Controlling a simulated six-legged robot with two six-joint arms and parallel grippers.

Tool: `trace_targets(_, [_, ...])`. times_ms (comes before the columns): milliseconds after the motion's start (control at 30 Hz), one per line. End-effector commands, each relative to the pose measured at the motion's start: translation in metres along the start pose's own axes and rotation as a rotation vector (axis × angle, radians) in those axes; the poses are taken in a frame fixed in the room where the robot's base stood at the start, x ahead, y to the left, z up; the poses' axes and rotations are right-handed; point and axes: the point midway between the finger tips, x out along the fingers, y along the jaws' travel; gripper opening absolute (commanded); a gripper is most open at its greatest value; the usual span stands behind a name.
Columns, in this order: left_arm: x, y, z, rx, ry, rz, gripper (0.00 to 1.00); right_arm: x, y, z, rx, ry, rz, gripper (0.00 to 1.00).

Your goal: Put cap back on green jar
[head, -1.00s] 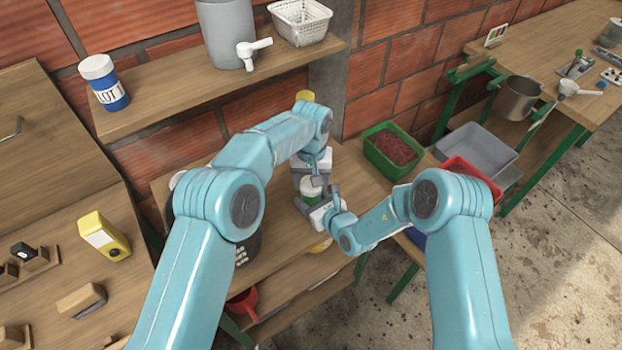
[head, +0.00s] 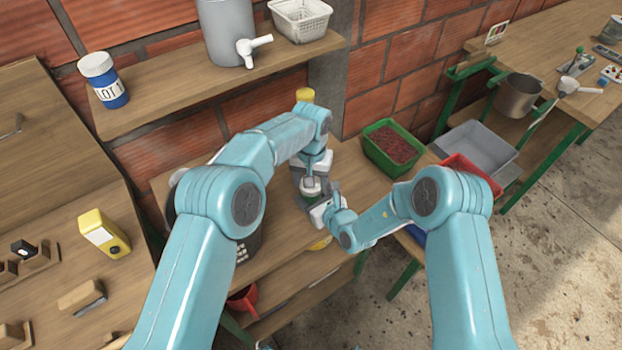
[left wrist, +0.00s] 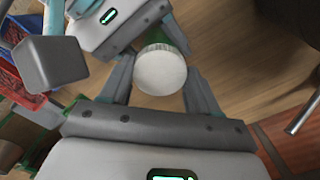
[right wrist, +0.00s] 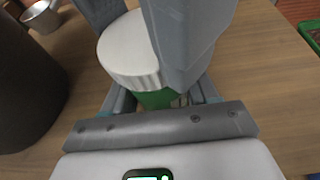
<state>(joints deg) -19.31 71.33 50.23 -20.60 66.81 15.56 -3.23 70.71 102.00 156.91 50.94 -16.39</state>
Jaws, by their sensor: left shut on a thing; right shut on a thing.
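The white ribbed cap (right wrist: 125,50) is directly above the green jar (right wrist: 155,99) in the right wrist view. I cannot tell whether it is seated flush or threaded. My left gripper (left wrist: 160,74) is shut on the cap, one finger on each side; the cap's round top (left wrist: 161,68) faces this camera. A strip of green jar (left wrist: 180,37) shows behind it. My right gripper (right wrist: 160,94) is shut on the jar's body, lower down. In the head view both grippers meet over the wooden bench (head: 290,245), and the jar is mostly hidden by them.
A green crate (head: 372,153) of dark red contents stands to the right, with a grey tub (head: 480,140) beyond. A wooden shelf (head: 190,95) holds a blue jar (head: 104,80) and a grey container (head: 226,30). A dark cylinder (right wrist: 28,85) stands near the grippers.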

Motion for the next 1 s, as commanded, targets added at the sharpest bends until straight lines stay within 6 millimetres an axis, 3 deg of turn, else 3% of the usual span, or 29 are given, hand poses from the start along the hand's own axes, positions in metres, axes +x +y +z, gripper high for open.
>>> trace_targets(100, [-0.001,0.000,0.000,0.092,0.001,0.000,0.34,0.000,0.000,0.000,0.000,0.001,0.000,0.00])
trace_targets(367, [-0.001,0.000,0.000,0.100,0.001,0.000,0.34,0.000,0.000,0.000,0.000,0.001,0.000,0.00])
trace_targets(400, [-0.001,0.000,0.000,0.099,0.001,0.000,0.74,0.000,0.000,0.000,0.000,0.001,0.000,0.00])
trace_targets(433, [-0.001,0.000,0.000,0.099,0.001,0.000,0.84,0.000,0.000,0.000,0.000,0.001,0.000,0.00])
trace_targets(467, [-0.001,0.000,0.000,0.099,0.001,0.000,0.87,0.000,0.000,0.000,0.000,0.001,0.000,0.00])
trace_targets(767, [-0.003,0.001,0.000,0.099,0.000,0.001,0.87,0.000,0.000,0.000,-0.001,0.001,0.001,0.00])
trace_targets(1000, [-0.033,0.001,-0.001,0.098,0.004,0.000,0.87,0.000,0.000,0.000,0.000,0.001,0.001,0.00])
